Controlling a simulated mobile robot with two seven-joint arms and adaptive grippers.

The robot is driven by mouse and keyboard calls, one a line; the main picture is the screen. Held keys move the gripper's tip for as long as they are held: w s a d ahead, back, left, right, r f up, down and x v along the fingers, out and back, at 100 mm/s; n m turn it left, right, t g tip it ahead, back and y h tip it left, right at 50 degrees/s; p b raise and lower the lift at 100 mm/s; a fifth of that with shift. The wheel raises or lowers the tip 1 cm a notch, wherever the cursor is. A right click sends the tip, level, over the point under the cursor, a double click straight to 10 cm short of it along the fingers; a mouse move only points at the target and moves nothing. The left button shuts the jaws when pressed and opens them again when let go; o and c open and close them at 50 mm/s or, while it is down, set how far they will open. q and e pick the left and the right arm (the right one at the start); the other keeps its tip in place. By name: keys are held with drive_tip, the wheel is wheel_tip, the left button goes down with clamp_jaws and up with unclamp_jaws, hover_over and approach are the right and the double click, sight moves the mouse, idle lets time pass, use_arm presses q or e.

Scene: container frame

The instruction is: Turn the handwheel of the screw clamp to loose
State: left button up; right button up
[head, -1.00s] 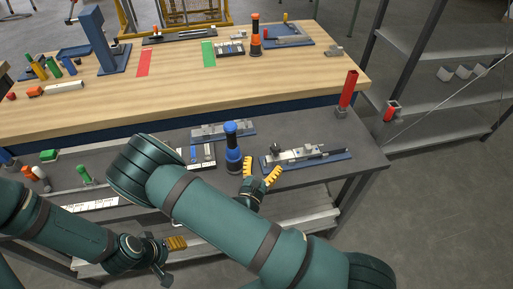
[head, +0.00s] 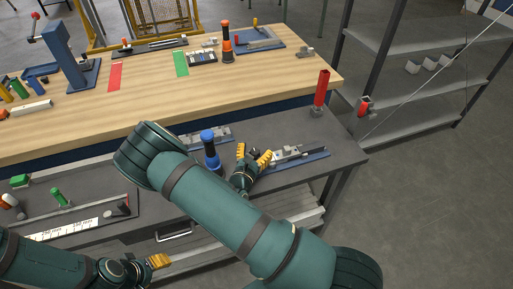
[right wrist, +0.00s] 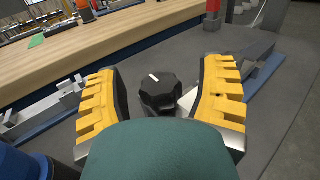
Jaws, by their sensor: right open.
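The screw clamp (head: 302,154) lies on a blue base plate on the dark lower bench, right of centre in the head view. In the right wrist view, its black handwheel (right wrist: 160,92) has a white mark on top and sits between my right gripper's yellow fingers. My right gripper (head: 253,157) is open, with a visible gap between each finger and the handwheel; it also shows in the right wrist view (right wrist: 160,84). My left gripper (head: 158,262) is low at the left, away from the clamp, and its opening is unclear.
A blue bottle-like object (head: 210,150) stands just left of my right gripper. A red post (head: 321,90) stands behind the clamp. The wooden bench (head: 150,105) rises behind, and a metal shelf (head: 415,85) is at the right. Another fixture (head: 222,133) lies behind the blue object.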

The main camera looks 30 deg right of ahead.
drive_tip(key=shift+w+d, duration=0.4)
drive_tip(key=shift+d, duration=0.1)
clamp_jaws()
drive_tip(key=shift+f, duration=0.1)
